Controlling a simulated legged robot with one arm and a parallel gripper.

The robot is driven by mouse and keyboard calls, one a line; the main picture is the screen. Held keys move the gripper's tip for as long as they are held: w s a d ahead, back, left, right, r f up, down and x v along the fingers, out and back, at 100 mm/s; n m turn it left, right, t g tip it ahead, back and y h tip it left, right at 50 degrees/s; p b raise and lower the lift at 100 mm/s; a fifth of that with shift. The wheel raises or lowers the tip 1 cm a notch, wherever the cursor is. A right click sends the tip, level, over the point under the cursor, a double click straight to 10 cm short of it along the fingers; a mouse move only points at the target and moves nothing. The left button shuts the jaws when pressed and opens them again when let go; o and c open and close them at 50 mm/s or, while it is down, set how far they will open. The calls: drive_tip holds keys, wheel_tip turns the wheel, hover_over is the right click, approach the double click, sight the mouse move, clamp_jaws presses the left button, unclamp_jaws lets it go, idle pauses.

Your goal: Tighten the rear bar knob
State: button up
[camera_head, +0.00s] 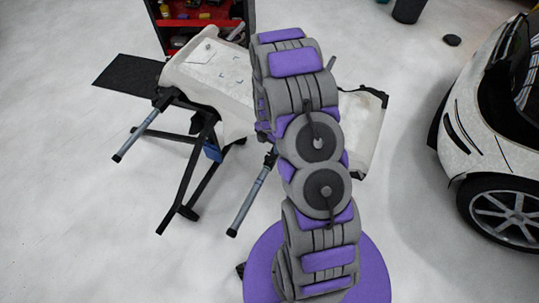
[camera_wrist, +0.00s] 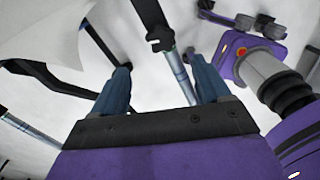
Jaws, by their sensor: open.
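A black stand (camera_head: 190,160) holds a white car panel (camera_head: 215,72) and has two grey-blue bars sticking out toward me. The nearer bar (camera_head: 250,203) ends in a black clamp (camera_head: 271,158) beside my arm. In the wrist view, a black clamp with a hooked end (camera_wrist: 152,22) and a grey-blue bar (camera_wrist: 181,76) lie beyond my gripper (camera_wrist: 158,68). Its two blue fingers are spread apart and empty, one on each side of the bar in the picture. I cannot make out the knob clearly. My arm hides the gripper in the head view.
The other bar (camera_head: 134,136) sticks out at the left. A red tool cart (camera_head: 200,14) stands behind the stand, and a white car (camera_head: 485,130) is at the right. A dark bin (camera_head: 407,10) is at the back. The floor at the lower left is clear.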

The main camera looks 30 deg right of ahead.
sight(270, 156)
drive_tip(key=f, duration=0.5)
drive_tip(key=d+f+b, duration=0.1)
drive_tip(key=f, duration=0.2)
drive_tip(key=shift+d+f, duration=0.1)
drive_tip(key=shift+f, duration=0.15)
drive_tip(key=shift+a+f, duration=0.2)
drive_tip(key=shift+f, duration=0.25)
drive_tip(key=shift+a, duration=0.3)
drive_tip(key=shift+d+f, duration=0.1)
drive_tip(key=shift+d, duration=0.3)
drive_tip(key=c, duration=0.6)
drive_tip(key=shift+a, duration=0.15)
drive_tip(key=c, duration=0.4)
